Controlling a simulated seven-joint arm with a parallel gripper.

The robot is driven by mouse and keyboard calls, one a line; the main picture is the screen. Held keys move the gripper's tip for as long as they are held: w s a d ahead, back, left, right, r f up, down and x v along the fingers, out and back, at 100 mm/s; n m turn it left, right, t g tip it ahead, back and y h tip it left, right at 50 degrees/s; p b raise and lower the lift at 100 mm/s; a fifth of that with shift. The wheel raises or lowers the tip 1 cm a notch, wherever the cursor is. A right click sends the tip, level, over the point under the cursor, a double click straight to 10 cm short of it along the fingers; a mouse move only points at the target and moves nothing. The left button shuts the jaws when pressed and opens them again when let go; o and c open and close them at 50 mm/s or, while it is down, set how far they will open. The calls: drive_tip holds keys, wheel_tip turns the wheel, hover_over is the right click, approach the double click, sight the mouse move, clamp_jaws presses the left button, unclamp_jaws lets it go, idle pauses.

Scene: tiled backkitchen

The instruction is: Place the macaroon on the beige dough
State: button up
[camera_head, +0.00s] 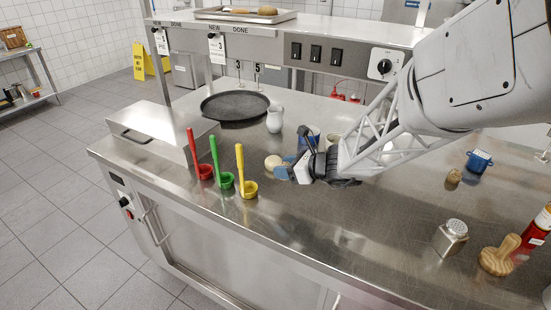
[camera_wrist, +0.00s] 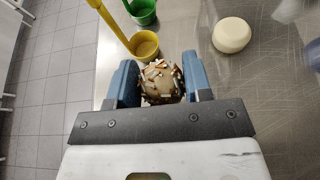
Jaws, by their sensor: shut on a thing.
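My gripper (camera_head: 293,171) is low over the steel counter, right of the yellow ladle. In the wrist view my gripper (camera_wrist: 161,80) is shut on the macaroon (camera_wrist: 160,83), a round tan piece with brown and white sprinkles. The macaroon is hidden in the head view. The beige dough (camera_head: 273,162) is a pale round disc on the counter, just left of my gripper's fingers in the head view. In the wrist view the dough (camera_wrist: 231,35) lies ahead and to the right, apart from the macaroon.
Yellow (camera_head: 248,187), green (camera_head: 224,179) and red (camera_head: 204,171) ladles stand left of my gripper. A white jug (camera_head: 275,120) and a black pan (camera_head: 235,105) are behind the dough. A blue cup (camera_head: 311,134) stands close behind my gripper. A metal shaker (camera_head: 451,237) is at right. The front middle of the counter is clear.

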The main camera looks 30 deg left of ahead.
hover_over(274, 159)
drive_tip(key=shift+s+d+f, duration=0.2)
drive_tip(key=shift+f, duration=0.5)
idle(0.5)
drive_tip(key=shift+w+a+f, duration=0.1)
drive_tip(key=shift+w+a, duration=0.2)
drive_tip(key=shift+w, duration=0.05)
drive_tip(key=shift+f, duration=1.7)
drive_tip(key=shift+f, duration=0.1)
drive_tip(key=o, duration=0.9)
